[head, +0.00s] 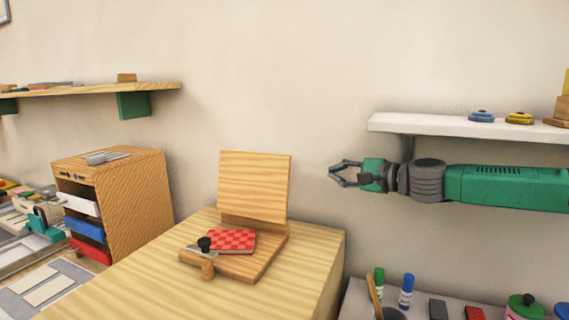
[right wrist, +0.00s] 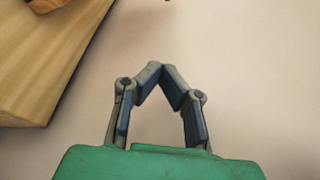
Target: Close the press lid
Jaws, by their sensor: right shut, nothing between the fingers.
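The wooden press stands on a light wooden cabinet top. Its lid (head: 255,185) is open and stands nearly upright at the back of the press base (head: 262,262). A red checkered pad (head: 232,241) lies on the base. My left gripper is not in view.
The cabinet top (head: 150,270) has bare room left of the press. A white shelf (head: 460,127) with inkpads is above my right arm. Markers (head: 406,290) and a cup stand below it. A small drawer unit (head: 140,195) stands at the left.

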